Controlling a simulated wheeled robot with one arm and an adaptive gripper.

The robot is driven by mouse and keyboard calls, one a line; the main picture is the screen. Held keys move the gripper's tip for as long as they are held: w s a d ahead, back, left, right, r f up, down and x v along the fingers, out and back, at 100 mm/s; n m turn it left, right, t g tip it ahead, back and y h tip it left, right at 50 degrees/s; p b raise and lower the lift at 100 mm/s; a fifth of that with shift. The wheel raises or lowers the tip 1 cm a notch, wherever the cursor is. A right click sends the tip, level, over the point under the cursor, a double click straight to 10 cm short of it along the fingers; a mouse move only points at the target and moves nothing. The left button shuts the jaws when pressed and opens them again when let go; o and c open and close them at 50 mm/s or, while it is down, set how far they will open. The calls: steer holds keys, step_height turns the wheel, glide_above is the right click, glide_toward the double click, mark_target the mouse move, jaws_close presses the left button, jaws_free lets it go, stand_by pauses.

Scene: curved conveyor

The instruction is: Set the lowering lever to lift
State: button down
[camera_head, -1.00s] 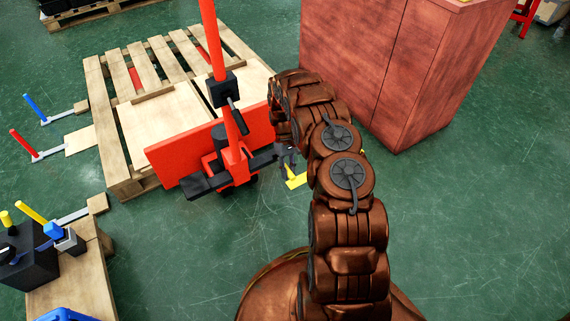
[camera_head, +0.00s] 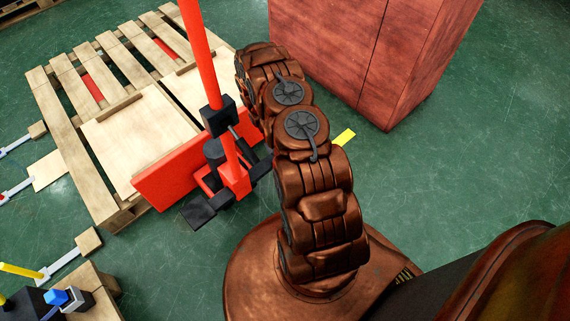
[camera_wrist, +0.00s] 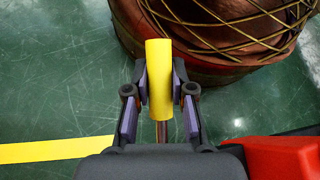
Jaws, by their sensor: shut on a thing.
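The red pallet jack (camera_head: 236,165), with its tall red handle (camera_head: 199,55), stands at the pallet in the head view. In the wrist view, my gripper (camera_wrist: 160,92) is shut on a yellow cylindrical lever grip (camera_wrist: 159,60), with a finger on each side. A thin rod shows below the grip between the fingers. A red part (camera_wrist: 285,157), likely of the jack, lies at the lower right.
A wooden pallet (camera_head: 68,131) with boards lies behind the jack. A reddish-brown cabinet (camera_head: 375,45) stands at the back right. Coloured levers and blocks (camera_head: 68,299) are at the lower left. Green floor is clear at the right.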

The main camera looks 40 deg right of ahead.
stand_by(0.3)
steer(key=c, duration=1)
jaws_free()
steer(key=shift+o, duration=0.2)
steer(key=shift+w+r, duration=0.1)
steer(key=shift+w, duration=0.1)
steer(key=v, duration=0.7)
